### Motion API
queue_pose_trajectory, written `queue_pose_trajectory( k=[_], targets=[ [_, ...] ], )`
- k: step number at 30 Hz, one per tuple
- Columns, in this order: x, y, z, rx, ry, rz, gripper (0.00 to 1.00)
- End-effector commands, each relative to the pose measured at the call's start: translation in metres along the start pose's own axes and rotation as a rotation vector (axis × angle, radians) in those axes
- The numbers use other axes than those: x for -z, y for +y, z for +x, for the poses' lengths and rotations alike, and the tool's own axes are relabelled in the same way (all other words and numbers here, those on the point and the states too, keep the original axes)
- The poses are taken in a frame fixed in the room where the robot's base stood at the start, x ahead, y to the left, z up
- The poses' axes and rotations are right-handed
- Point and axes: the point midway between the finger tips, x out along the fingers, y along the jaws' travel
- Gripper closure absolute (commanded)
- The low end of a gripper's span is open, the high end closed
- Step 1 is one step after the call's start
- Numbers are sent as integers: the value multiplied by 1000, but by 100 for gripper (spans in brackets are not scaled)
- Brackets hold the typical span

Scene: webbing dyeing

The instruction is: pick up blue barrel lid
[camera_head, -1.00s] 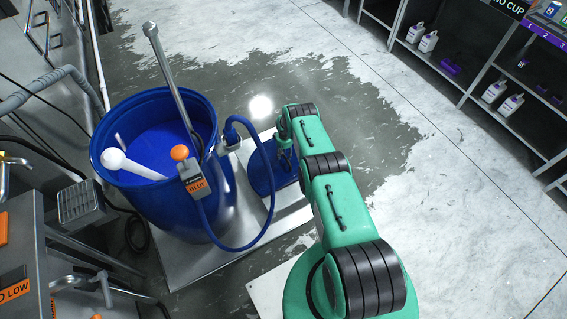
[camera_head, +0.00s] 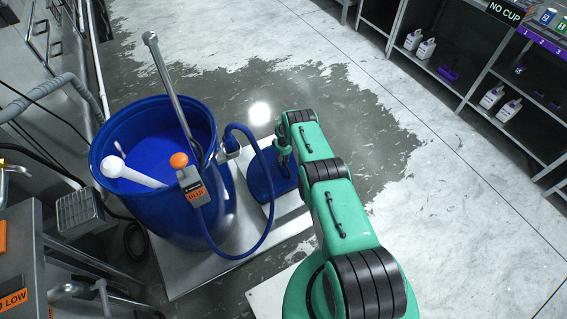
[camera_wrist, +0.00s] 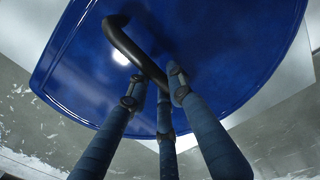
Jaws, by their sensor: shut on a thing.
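The blue barrel lid (camera_head: 262,178) is beside the barrel, over the right part of the metal platform, partly hidden by my arm in the head view. In the wrist view the lid (camera_wrist: 225,45) fills the upper part, with a dark curved handle (camera_wrist: 130,45) across it. My gripper (camera_wrist: 160,85) has its fingers closed around the lower end of this handle. In the head view my gripper (camera_head: 284,150) is small and partly hidden at the lid. I cannot tell whether the lid is clear of the platform.
The open blue barrel (camera_head: 180,215) holds blue liquid and a white paddle (camera_head: 130,173). A metal pump tube (camera_head: 172,90) and a blue hose (camera_head: 268,225) stand close to the lid. Shelves (camera_head: 455,75) are at the upper right. Wet floor (camera_head: 340,100) beyond is clear.

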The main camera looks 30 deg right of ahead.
Motion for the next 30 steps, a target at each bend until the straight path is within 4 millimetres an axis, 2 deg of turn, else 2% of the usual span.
queue_pose_trajectory(
  k=[11, 19, 30],
  targets=[
    [3, 1, -35, -1, 4, 0, 100],
    [-37, -12, -39, 0, 1, 0, 100],
    [-102, -34, -44, 0, 0, 0, 100]
  ],
)
